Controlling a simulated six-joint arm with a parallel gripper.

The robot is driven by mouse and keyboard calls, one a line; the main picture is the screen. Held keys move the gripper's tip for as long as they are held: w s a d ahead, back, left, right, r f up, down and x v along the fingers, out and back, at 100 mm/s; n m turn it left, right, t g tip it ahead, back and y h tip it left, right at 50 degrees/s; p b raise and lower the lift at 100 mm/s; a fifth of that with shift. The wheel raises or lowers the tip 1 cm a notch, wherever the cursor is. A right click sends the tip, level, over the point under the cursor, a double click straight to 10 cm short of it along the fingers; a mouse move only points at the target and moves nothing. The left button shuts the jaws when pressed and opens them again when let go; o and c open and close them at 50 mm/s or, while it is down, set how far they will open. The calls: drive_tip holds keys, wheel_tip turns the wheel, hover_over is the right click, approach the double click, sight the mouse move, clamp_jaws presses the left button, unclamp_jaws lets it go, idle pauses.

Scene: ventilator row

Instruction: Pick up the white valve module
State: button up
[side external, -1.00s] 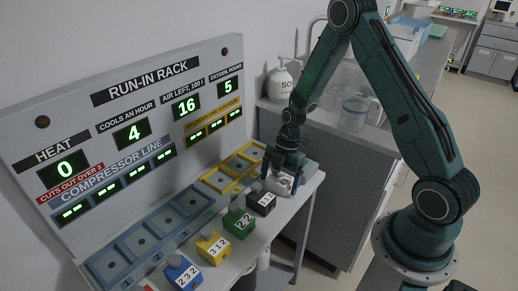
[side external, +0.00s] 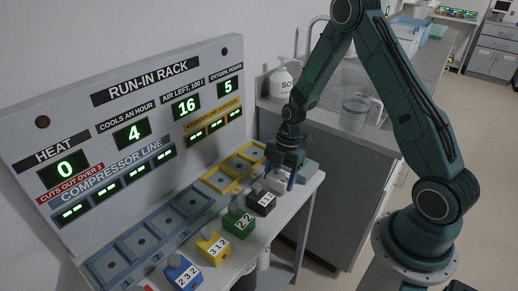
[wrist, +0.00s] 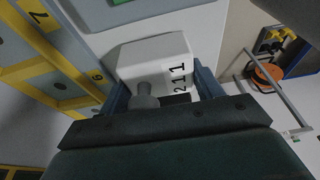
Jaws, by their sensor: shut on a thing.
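The white valve module (wrist: 150,62) fills the upper middle of the wrist view, with a grey knob and a label reading "2 1 1". It sits between the two fingers of my gripper (wrist: 160,95). In the side external view my gripper (side external: 280,181) is at the right end of the shelf, beyond the black module, and mostly covers the white module. The gripper is shut on the white module. I cannot tell whether the module's underside touches the shelf.
Black (side external: 262,200), green (side external: 238,222), yellow (side external: 212,247) and blue (side external: 182,271) modules stand in a row along the shelf's front. Behind them are empty blue bays (side external: 142,240) and yellow bays (side external: 222,181). The run-in rack panel (side external: 130,120) rises at the back.

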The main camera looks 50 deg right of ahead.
sight(279, 169)
wheel_tip(279, 169, up, 19)
idle(0.6)
drive_tip(key=shift+w, duration=0.15)
idle(0.4)
drive_tip(key=w+a+f, duration=0.5)
drive_tip(key=w+f, duration=0.1)
drive_tip(key=w, duration=0.2)
drive_tip(key=w+a+f, duration=0.4)
drive_tip(key=w+f, duration=0.1)
drive_tip(key=w, duration=0.2)
drive_tip(key=shift+w+a+f, duration=0.35)
drive_tip(key=shift+w+a, duration=0.05)
drive_tip(key=shift+f, duration=0.2)
drive_tip(key=shift+f, duration=3.05)
